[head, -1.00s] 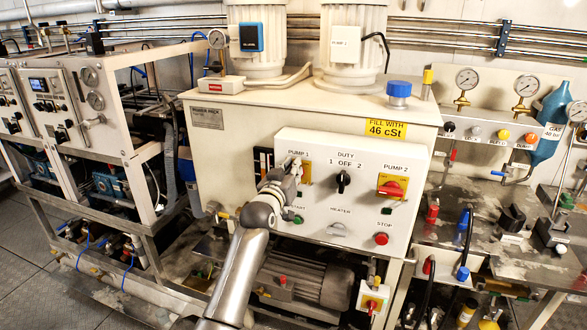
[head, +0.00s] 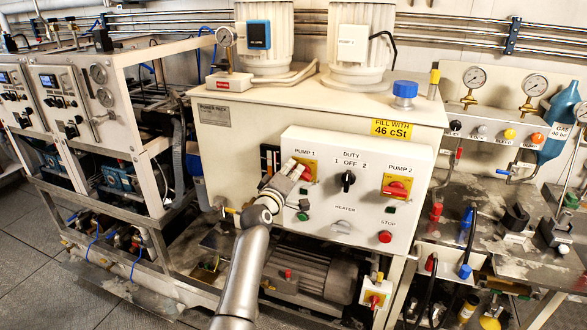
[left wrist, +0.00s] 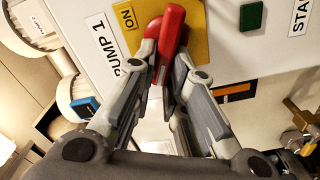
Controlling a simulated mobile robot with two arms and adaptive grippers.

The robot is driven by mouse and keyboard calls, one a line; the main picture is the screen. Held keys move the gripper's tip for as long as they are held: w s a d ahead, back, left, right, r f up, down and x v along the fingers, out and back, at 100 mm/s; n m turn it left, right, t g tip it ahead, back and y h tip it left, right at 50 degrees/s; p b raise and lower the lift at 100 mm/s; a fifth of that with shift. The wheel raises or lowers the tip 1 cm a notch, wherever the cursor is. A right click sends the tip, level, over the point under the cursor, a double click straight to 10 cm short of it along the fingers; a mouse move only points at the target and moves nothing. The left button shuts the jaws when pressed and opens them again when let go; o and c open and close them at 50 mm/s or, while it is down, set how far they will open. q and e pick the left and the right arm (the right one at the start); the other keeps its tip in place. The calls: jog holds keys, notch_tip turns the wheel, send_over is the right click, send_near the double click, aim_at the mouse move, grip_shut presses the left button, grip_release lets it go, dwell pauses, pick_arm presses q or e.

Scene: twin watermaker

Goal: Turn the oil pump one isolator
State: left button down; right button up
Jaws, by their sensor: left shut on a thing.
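The oil pump one isolator is a red handle (left wrist: 172,28) on a yellow plate (head: 311,164), under the PUMP 1 label on the white control panel. In the left wrist view the plate (left wrist: 207,45) shows an ON mark, and the handle lies at a slant to the PUMP 1 lettering. My left gripper (head: 293,170) reaches the isolator from the lower left and is shut on the handle. Its fingers (left wrist: 163,62) lie on both sides of the handle in the left wrist view and hide part of it. My right gripper is not in view.
The duty switch (head: 348,180) and the red pump 2 isolator (head: 396,188) sit to the right on the same panel. A green button (head: 303,216) is close below my gripper. A red stop button (head: 385,237) is at lower right. A motor (head: 310,277) lies under the panel.

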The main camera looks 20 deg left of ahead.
pick_arm(q)
jog(key=n, duration=0.2)
jog(key=f+n, duration=0.1)
jog(key=n, duration=0.2)
jog(key=shift+a+f+p, duration=0.1)
jog(key=shift+a+p, duration=0.05)
jog(key=shift+p, duration=0.2)
dwell(0.4)
jog(key=c, duration=1.5)
grip_release()
